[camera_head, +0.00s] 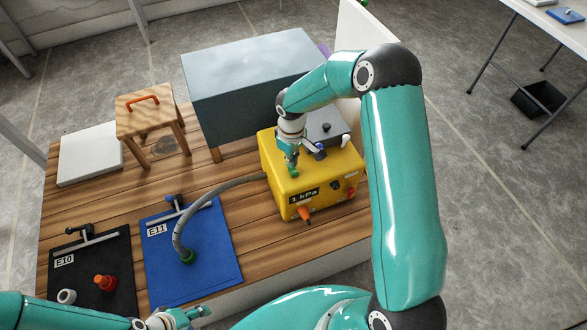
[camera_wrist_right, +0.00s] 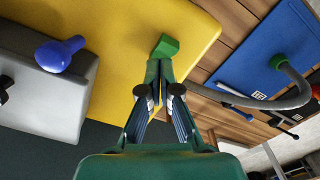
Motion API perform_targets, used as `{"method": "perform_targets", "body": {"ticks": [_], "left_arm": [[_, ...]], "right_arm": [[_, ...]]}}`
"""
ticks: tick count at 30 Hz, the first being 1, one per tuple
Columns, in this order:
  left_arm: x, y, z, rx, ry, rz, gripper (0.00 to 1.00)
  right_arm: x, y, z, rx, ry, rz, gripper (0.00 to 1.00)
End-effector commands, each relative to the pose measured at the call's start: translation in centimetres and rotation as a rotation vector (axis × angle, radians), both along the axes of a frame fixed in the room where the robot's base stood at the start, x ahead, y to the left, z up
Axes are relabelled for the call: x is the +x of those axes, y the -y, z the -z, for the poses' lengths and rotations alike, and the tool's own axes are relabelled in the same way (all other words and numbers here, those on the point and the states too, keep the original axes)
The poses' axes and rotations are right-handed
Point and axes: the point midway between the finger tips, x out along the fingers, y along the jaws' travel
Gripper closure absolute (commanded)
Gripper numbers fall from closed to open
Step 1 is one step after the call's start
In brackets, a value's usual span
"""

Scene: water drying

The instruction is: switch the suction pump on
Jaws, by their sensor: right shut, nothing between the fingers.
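The yellow suction pump (camera_head: 280,188) stands on the wooden deck, its front display (camera_head: 304,196) reading "1 kPa". A small green block (camera_wrist_right: 167,46), which looks like a switch, sits on the pump's yellow top (camera_wrist_right: 130,60); its green also shows in the head view (camera_head: 292,174). My right gripper (camera_head: 291,162) points down over the pump's top. Its fingertips (camera_wrist_right: 158,64) are together with nothing between them, right at the green block; I cannot tell whether they press it. My left gripper (camera_head: 180,318) is low at the bottom edge, its fingers unclear.
A grey hose (camera_head: 215,190) runs from the pump to the blue E11 plate (camera_head: 220,250). A black E10 plate (camera_head: 115,255) lies to its left. A grey-lidded box (camera_head: 326,124) with a blue knob (camera_wrist_right: 60,54) adjoins the switch. A large grey box (camera_head: 240,85) stands behind.

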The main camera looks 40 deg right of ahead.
Motion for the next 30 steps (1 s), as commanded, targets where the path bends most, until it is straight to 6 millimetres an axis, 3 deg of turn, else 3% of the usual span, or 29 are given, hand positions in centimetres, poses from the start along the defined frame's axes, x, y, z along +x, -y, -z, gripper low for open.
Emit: {"method": "perform_targets", "body": {"ticks": [18,30], "left_arm": [[0.0,0.0,-3.1,0.0,0.0,0.0,0.46],[0.0,0.0,-3.2,0.0,0.0,0.0,0.46]], "right_arm": [[0.0,0.0,-5.3,0.0,0.0,0.0,1.0],[0.0,0.0,-5.7,0.0,0.0,-0.001,1.0]]}}
